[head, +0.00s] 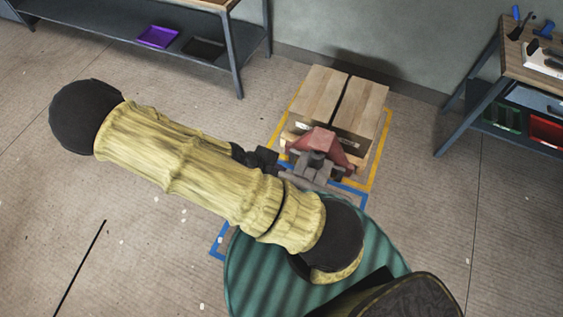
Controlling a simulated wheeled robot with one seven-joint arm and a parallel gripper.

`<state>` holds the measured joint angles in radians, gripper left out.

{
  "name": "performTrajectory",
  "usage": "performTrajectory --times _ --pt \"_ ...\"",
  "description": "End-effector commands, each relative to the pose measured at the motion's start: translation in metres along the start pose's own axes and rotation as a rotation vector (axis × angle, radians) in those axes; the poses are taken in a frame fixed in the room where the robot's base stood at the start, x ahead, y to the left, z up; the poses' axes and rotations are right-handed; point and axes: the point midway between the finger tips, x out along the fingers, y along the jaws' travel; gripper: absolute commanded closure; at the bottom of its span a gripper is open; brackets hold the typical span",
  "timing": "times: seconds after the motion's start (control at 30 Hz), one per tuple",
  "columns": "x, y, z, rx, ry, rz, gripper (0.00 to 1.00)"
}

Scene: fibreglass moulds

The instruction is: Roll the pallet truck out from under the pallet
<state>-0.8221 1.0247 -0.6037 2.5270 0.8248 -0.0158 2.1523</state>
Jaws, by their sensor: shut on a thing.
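The wooden pallet (361,95) sits on the floor inside a yellow outline, near the back wall. The red pallet truck (317,139) stands at its near end, with its red body against the pallet; its forks are hidden under the boards. My gripper (292,172), partly hidden behind my yellow-sleeved arm, reaches in from the left at the truck's near side. It is shut on the truck's grey handle (317,160). The exact contact between fingers and handle is small and hard to make out.
A blue floor outline (217,245) lies on the near side of the truck, partly covered by my body. A workbench (226,45) stands at back left and another (529,69) at right. Open floor (150,230) lies at left.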

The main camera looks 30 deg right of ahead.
Motion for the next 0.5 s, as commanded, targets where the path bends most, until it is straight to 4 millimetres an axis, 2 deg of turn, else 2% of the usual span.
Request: performTrajectory --times 0.3,0.5 --pt "-0.005 0.037 0.0 0.001 -0.005 -0.023 1.0" --pt "-0.006 0.052 0.0 0.01 -0.006 -0.032 1.0"
